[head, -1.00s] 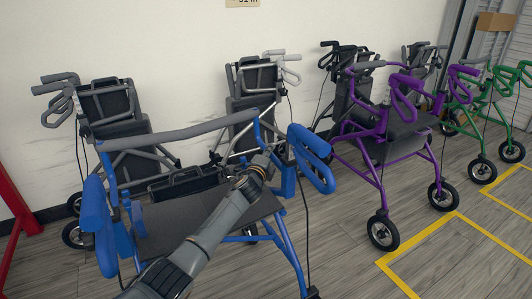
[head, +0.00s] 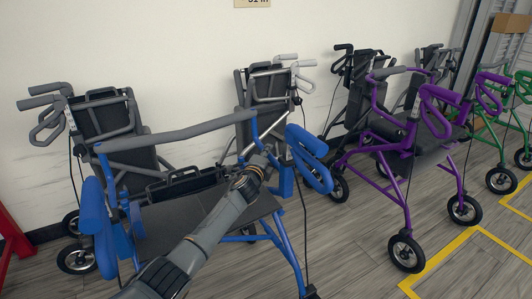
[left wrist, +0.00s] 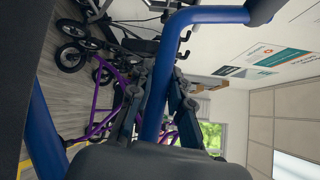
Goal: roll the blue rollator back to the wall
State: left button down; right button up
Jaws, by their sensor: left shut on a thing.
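The blue rollator (head: 230,124) stands upright in front of me, with a grey backrest bar (head: 175,135), a dark seat (head: 205,212) and blue handles at both sides. My left gripper (head: 266,160) reaches over the seat to the right side of its frame. In the left wrist view, the fingers (left wrist: 160,95) lie on both sides of a blue tube (left wrist: 168,55) and are shut on it. The wall (head: 190,45) is behind the rollator. The rollator's lower wheels are mostly out of the picture. My right gripper is not in view.
Folded grey rollators (head: 105,125) (head: 265,105) stand against the wall behind the blue one. Black rollators (head: 355,95) are further right. A purple rollator (head: 410,150) stands close on the right, near yellow floor lines (head: 440,262). A red frame (head: 12,245) is at the left edge.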

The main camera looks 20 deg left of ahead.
pick_arm(q)
jog(key=shift+a+r, duration=0.15)
jog(key=shift+a, duration=0.15)
jog(key=c, duration=1.6)
grip_release()
jog(key=o, duration=0.4)
jog(key=shift+w, duration=0.1)
jog(key=shift+f, duration=0.2)
jog(key=s, duration=0.8)
jog(key=s+d+r, duration=0.1)
jog(key=s, duration=0.3)
